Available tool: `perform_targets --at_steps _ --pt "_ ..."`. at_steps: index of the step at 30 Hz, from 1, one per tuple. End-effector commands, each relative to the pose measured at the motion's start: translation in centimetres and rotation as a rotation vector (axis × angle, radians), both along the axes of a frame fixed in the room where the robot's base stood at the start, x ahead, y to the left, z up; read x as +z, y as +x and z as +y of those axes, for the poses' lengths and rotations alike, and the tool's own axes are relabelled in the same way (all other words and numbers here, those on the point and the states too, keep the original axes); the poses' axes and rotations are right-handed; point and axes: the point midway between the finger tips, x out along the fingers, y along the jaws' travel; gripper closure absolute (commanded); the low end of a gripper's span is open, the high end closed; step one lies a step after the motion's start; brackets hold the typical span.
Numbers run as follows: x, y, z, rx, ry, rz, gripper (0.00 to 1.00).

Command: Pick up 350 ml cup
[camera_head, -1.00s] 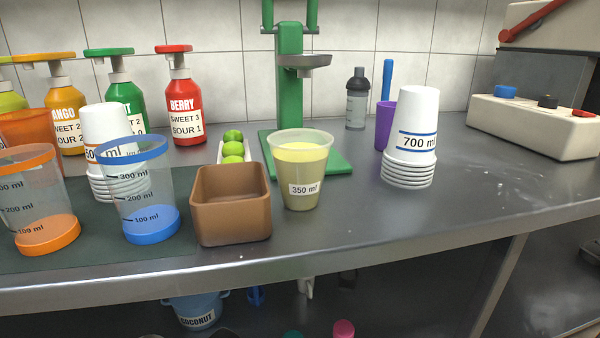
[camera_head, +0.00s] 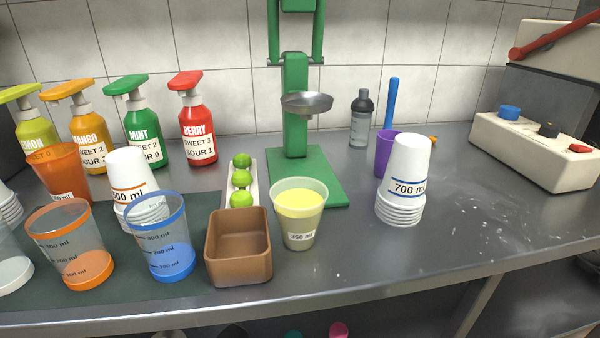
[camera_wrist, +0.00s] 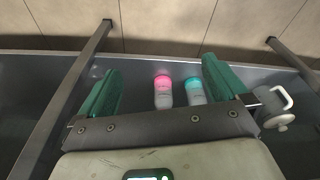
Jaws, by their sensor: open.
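The 350 ml cup (camera_head: 299,222) is a translucent cup with pale yellow liquid and a "350 ml" label. It stands upright near the counter's front edge in the head view, just right of a brown square box. My gripper (camera_wrist: 160,88) shows only in the wrist view, with its two green fingers wide apart and nothing between them. The wrist view looks at a lower shelf with a pink-capped bottle (camera_wrist: 163,93) and a teal-capped bottle (camera_wrist: 195,92). The cup is not in the wrist view, and my gripper is not in the head view.
The brown box (camera_head: 239,262) stands close at the cup's left. A green press (camera_head: 296,150) is behind it, with limes on a tray (camera_head: 254,172). Stacked 700 ml cups (camera_head: 405,185) stand to the right. Measuring cups (camera_head: 163,245) crowd the left. Counter between cup and stack is clear.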

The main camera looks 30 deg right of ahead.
Motion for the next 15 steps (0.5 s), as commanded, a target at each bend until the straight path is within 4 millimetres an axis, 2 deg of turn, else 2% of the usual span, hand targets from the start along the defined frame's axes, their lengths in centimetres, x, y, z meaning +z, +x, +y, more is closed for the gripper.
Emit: perform_targets --at_steps 1,15 --pt "3.2 0.4 0.0 0.001 0.0 -0.011 0.0" --pt "18.1 3.2 0.4 0.009 0.005 -0.104 0.0"
